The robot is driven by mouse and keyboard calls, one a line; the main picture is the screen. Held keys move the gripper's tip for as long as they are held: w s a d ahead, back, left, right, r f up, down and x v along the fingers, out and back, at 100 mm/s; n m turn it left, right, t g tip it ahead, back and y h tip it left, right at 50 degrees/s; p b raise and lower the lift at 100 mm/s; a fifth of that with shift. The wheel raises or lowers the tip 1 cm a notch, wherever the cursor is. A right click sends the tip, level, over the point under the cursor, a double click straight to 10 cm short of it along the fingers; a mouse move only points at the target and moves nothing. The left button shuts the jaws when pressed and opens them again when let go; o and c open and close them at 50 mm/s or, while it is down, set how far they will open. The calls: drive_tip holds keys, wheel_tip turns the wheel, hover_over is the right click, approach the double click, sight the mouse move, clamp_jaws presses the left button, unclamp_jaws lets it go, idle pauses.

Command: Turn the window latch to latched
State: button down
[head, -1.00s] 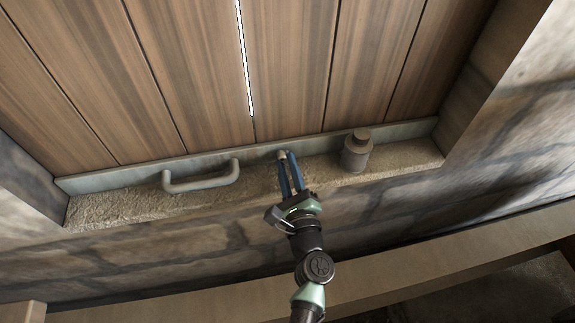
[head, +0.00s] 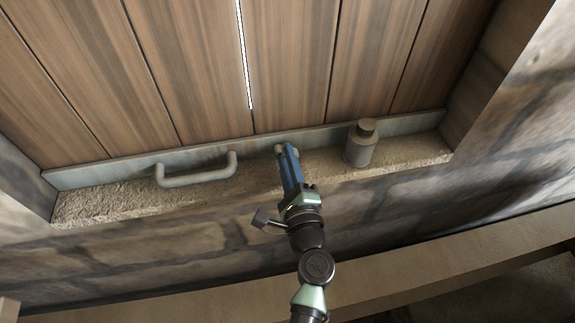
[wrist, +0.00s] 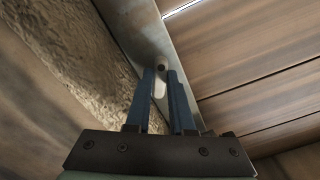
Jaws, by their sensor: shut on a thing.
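The window latch is a small grey metal piece on the metal rail at the bottom of the wooden shutter. In the head view only a bit of the latch (head: 279,149) shows beside my fingertips. In the wrist view its round end (wrist: 160,67) shows just beyond the fingertips, and a pale part lies between the fingers. My gripper (head: 289,149) has its blue fingers at the latch, one finger largely hiding the other. In the wrist view my gripper (wrist: 161,72) is closed on the latch with a narrow gap between the fingers. The latch's exact angle is hard to tell.
A grey pull handle (head: 197,170) sticks out from the rail (head: 110,171) to the left. A grey capped bottle (head: 360,146) stands on the rough stone sill (head: 410,153) to the right, close to my gripper. The wooden shutter (head: 215,70) rises behind.

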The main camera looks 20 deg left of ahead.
drive_tip(key=n+b, duration=0.2)
drive_tip(key=n, duration=0.1)
drive_tip(key=shift+f+b, duration=0.3)
drive_tip(key=shift+b, duration=0.1)
drive_tip(key=shift+r+n+b, duration=0.1)
drive_tip(key=shift+n+b, duration=0.8)
drive_tip(key=shift+n, duration=0.5)
drive_tip(key=c, duration=0.8)
unclamp_jaws()
drive_tip(key=shift+r, duration=0.1)
